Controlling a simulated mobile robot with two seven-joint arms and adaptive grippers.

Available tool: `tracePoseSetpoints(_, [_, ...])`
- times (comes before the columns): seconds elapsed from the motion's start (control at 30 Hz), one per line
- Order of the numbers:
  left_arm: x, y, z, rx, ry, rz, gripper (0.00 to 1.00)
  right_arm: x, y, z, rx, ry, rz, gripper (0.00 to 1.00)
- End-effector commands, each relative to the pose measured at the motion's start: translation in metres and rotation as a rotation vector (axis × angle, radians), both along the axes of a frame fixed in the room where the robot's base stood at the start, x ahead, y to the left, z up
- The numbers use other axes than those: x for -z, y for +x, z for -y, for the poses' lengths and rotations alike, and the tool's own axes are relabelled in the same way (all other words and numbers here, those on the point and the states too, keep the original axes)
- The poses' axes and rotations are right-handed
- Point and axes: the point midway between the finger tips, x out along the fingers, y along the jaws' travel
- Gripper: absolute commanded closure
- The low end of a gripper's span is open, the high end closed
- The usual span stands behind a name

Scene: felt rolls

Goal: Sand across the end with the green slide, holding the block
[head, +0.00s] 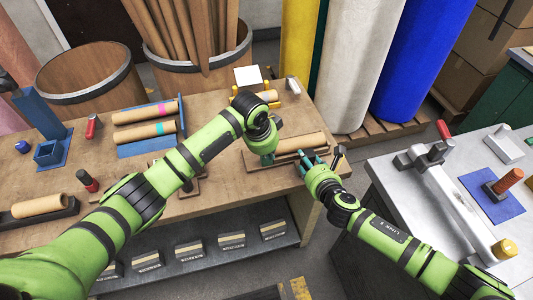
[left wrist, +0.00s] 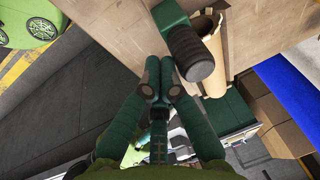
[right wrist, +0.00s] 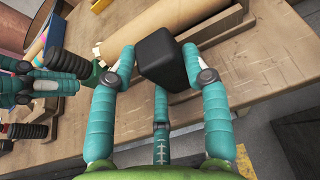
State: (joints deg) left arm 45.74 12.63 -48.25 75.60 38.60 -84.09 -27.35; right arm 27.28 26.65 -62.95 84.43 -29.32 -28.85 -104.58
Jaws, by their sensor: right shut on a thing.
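A cardboard tube (head: 300,143) lies in a low wooden cradle at the workbench's front right. Its rough-edged end (left wrist: 207,24) shows in the left wrist view beside the green slide (left wrist: 172,12) with its black ribbed grip (left wrist: 190,55). The slide also shows in the right wrist view by its grip (right wrist: 66,62). My left gripper (head: 268,158) is by that tube end; its fingers (left wrist: 159,62) are close together and empty, beside the grip, not around it. My right gripper (head: 310,160) is shut on a black block (right wrist: 162,56) in front of the tube.
Tubes with pink and blue bands (head: 147,122) lie on a blue rack further left. A grey table (head: 400,200) with a clamp stands right, across a gap. Large felt rolls (head: 360,60) stand behind. A lower shelf (head: 210,250) holds several small blocks.

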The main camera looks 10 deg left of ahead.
Motion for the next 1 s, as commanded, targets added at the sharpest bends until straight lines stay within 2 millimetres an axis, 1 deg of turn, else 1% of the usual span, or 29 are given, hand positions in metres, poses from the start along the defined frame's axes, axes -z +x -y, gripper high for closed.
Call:
tracePoseSetpoints(0.03, [0.000, 0.004, -0.002, -0.003, 0.001, 0.003, 1.00, 0.006, -0.004, 0.000, -0.001, -0.003, -0.012, 0.99])
tracePoseSetpoints(1.0, [-0.002, 0.045, -0.019, -0.005, 0.001, 0.006, 1.00, 0.006, -0.004, 0.000, -0.001, -0.003, -0.012, 0.99])
